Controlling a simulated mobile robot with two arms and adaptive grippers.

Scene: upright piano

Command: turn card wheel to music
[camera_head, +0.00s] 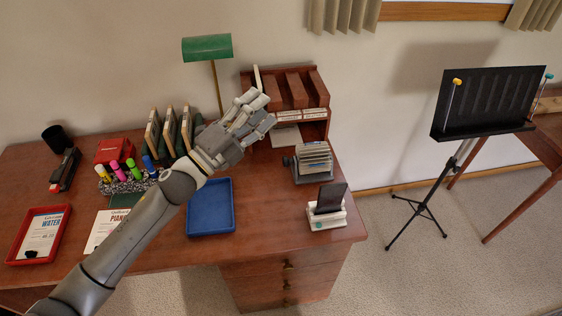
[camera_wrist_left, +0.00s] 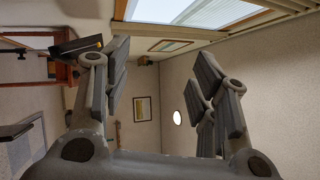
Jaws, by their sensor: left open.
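The card wheel (camera_head: 313,158), a rotary file with a fan of pale cards on a dark base, stands on the right part of the desk. Its card labels are too small to read. My left gripper (camera_head: 262,108) is above the desk, up and left of the card wheel in the head view, in front of the wooden organizer. It is open. In the left wrist view its two fingers (camera_wrist_left: 158,85) are spread apart with nothing between them. The card wheel does not show in the left wrist view. My right gripper is in neither view.
A phone on a white stand (camera_head: 327,212) is in front of the card wheel. A blue tray (camera_head: 211,222) lies to the left. The wooden organizer (camera_head: 318,92) and green lamp (camera_head: 207,47) stand behind. A music stand (camera_head: 488,103) is right of the desk.

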